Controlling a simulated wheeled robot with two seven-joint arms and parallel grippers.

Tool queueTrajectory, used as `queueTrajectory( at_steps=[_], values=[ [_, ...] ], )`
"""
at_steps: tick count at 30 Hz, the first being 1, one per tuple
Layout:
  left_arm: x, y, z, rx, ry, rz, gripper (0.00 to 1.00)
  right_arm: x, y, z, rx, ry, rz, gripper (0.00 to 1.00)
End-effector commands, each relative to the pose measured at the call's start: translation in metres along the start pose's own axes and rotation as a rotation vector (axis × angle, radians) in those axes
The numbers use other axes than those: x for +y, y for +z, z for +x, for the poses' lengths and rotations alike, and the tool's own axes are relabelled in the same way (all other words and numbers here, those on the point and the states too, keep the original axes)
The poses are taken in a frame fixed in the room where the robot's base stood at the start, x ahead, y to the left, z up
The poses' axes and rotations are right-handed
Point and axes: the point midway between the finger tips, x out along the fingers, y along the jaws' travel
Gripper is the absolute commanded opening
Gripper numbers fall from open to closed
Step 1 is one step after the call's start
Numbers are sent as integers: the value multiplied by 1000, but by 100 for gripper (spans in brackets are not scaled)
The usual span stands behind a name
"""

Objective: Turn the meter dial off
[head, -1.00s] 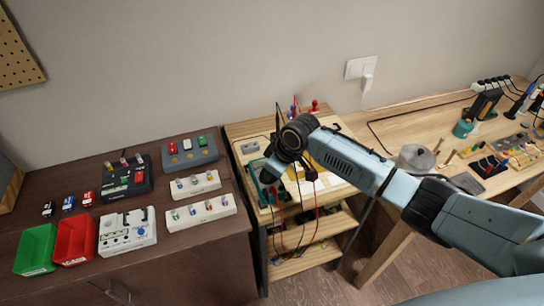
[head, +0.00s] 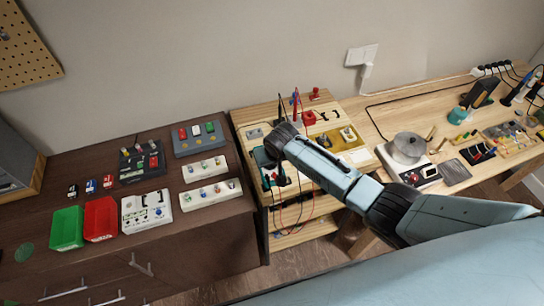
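The meter (head: 261,157) is a teal-edged, dark device on the small wooden cart, with red and black leads hanging below it. My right arm comes in from the right, and its dark wrist end is over the meter. My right gripper (head: 275,178) points down at the meter's face and is mostly hidden by the wrist. I cannot tell whether its fingers are open or touch the dial. The dial is hidden behind the arm. My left gripper is not in view.
A workbench at right holds a round metal pot (head: 408,148).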

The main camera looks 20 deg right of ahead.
Motion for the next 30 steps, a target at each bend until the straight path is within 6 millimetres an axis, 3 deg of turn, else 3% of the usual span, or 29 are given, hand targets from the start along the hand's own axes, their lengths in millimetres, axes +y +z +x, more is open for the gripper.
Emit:
queueTrajectory(
  at_steps=[16,17,21,30],
  values=[
    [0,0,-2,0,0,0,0,0,-1,0,1,8,20,0],
    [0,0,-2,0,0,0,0,0,-1,0,1,8,20,15],
    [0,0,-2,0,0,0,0,0,0,0,1,8,20,33],
    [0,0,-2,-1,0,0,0,0,0,-1,0,8,20,33]
  ],
)
